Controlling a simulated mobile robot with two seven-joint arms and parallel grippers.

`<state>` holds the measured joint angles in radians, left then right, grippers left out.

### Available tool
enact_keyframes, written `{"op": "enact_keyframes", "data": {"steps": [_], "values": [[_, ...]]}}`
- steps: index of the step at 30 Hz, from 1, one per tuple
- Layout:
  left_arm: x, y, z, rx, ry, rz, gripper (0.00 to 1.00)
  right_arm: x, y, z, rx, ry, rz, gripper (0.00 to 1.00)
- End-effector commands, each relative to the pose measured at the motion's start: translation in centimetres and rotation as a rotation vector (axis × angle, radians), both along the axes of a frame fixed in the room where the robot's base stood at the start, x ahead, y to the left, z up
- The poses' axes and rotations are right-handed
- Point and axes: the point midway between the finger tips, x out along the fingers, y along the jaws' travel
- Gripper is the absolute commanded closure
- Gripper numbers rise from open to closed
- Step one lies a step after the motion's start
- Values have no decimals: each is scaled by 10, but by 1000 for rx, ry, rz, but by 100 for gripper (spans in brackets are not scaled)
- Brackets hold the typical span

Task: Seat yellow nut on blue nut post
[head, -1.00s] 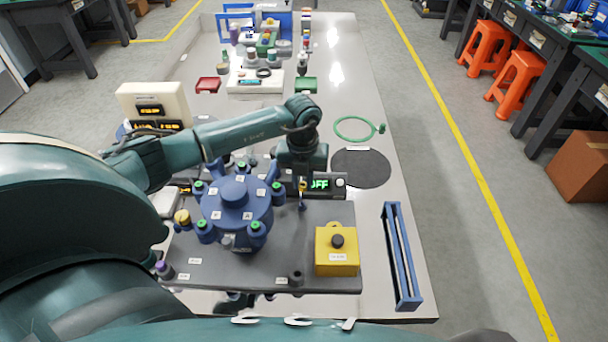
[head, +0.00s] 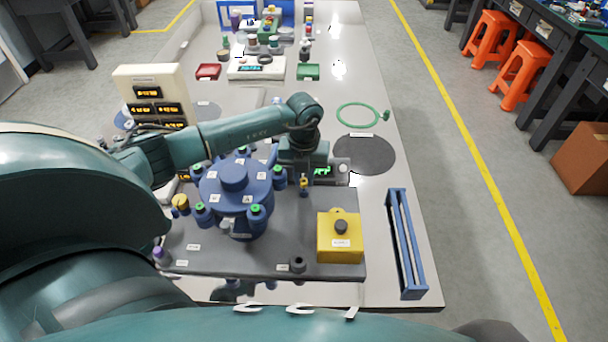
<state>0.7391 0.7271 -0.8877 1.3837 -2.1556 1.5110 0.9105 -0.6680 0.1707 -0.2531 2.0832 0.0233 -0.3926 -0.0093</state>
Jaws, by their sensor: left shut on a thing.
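My left gripper (head: 304,174) points down over the right rear part of the grey board, between the blue round fixture and the yellow button box. It is shut on a small yellow piece, which looks like the yellow nut (head: 304,182); the fingers hide part of it. A small dark blue piece, perhaps the blue nut post (head: 304,192), shows directly below the yellow. I cannot tell whether the two touch. My right gripper is not in view.
The blue round fixture (head: 233,179), with several green-topped posts around it, stands close left of the gripper. The yellow button box (head: 340,244) is at front right, and a blue rack (head: 405,245) lies beyond it. A display unit (head: 328,170) sits just behind the gripper.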

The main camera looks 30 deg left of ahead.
Motion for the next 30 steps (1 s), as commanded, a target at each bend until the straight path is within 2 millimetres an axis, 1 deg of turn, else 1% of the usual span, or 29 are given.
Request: {"op": "enact_keyframes", "data": {"steps": [5,30], "values": [[0,0,0,0,0,0,100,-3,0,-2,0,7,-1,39],[0,0,-12,0,1,0,100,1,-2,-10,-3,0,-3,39]]}}
